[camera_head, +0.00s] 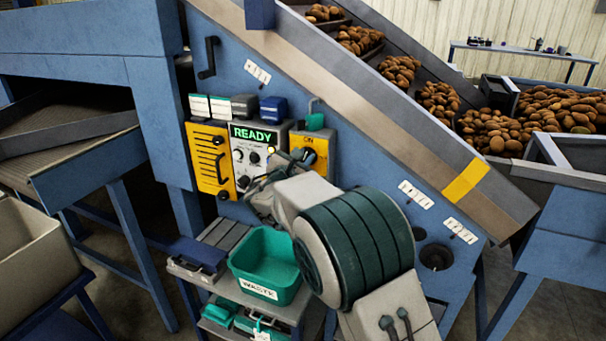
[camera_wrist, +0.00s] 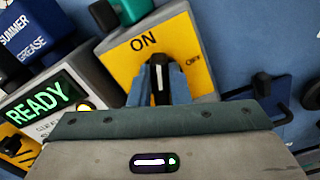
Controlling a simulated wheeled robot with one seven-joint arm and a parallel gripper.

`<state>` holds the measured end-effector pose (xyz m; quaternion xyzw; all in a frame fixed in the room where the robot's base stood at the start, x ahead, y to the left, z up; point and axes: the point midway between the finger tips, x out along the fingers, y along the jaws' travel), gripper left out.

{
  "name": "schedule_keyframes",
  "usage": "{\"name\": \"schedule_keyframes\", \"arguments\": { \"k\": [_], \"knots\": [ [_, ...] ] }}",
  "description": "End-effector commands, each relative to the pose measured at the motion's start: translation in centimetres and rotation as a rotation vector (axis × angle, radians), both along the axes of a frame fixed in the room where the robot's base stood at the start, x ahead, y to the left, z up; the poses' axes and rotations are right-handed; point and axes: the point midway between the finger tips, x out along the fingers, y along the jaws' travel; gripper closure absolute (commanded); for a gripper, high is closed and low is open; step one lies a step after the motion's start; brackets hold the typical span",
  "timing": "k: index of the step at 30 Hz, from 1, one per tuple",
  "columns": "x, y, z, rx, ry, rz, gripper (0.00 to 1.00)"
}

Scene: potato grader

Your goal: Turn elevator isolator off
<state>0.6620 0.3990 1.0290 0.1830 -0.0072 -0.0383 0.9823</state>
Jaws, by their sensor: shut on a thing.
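The elevator isolator (camera_head: 317,146) is a grey box with a yellow face on the blue machine's sloping side, right of the READY panel. In the wrist view the isolator's yellow face (camera_wrist: 186,42) carries the words ON and OFF, with OFF to the right of ON. Its black handle (camera_wrist: 159,88) has a white mark that points up, roughly towards ON. My gripper (camera_wrist: 163,77) is shut on the handle, one blue finger on each side of it. In the head view my gripper (camera_head: 288,159) and arm hide the lower left of the isolator.
The grey panel (camera_head: 242,158) with the lit READY display is close on the left, beside a yellow slotted plate (camera_head: 208,170). A green padlock-like piece (camera_head: 315,122) sits on top of the isolator. A green tub (camera_head: 246,277) stands below. Potatoes (camera_head: 440,98) lie on the elevator behind.

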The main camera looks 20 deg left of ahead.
Motion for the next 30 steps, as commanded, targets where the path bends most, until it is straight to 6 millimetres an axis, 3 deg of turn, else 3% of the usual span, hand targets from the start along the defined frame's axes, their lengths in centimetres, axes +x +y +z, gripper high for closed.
{"name": "schedule_keyframes", "arguments": {
  "k": [1,30],
  "knots": [
    [-0.02,-0.04,-0.89,0.045,-0.006,0.001,1.00],
    [-0.10,-0.87,-1.69,0.897,-0.071,0.002,1.00]
  ]
}}
